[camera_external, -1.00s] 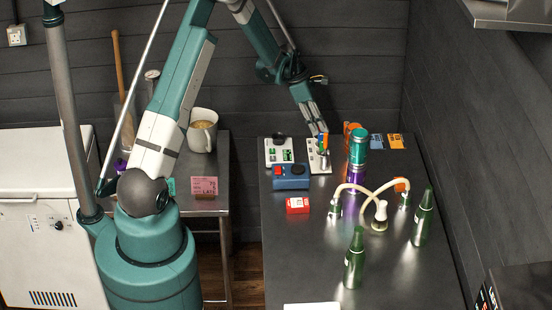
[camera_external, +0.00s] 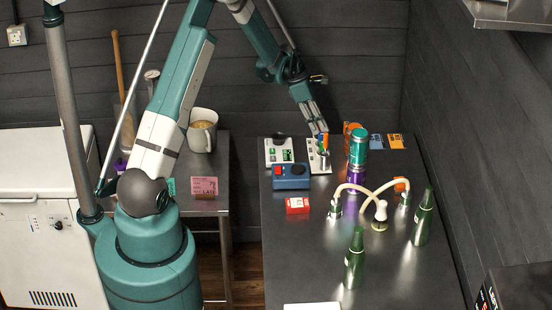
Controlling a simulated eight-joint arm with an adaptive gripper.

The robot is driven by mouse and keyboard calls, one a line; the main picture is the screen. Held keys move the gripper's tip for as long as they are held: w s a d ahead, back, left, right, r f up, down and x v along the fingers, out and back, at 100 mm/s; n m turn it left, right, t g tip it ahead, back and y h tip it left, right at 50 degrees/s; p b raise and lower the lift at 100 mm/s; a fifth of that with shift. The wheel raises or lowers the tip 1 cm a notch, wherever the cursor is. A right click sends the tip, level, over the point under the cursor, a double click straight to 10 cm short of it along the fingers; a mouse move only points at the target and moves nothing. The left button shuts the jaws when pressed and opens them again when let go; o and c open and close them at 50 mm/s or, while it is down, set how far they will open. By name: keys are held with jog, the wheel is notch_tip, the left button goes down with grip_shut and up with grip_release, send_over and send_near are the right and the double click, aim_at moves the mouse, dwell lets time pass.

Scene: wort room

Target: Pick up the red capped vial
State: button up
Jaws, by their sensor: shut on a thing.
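My gripper (camera_external: 322,137) points down over the white rack (camera_external: 312,167) at the back of the dark table. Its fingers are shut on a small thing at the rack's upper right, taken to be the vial. The fingers cover most of it, and the picture is too small to show a red cap. Blue, orange and green colours show at the fingertips. I cannot tell whether the vial is still in the rack or just above it.
A blue box (camera_external: 291,177) stands in front of the rack, and a white panel (camera_external: 278,152) lies left of it. Green bottles (camera_external: 355,262) and curved hoses (camera_external: 352,187) occupy the front right.

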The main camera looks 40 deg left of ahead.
notch_tip(320, 180, up, 10)
jog(key=b, duration=0.1)
dwell(0.7)
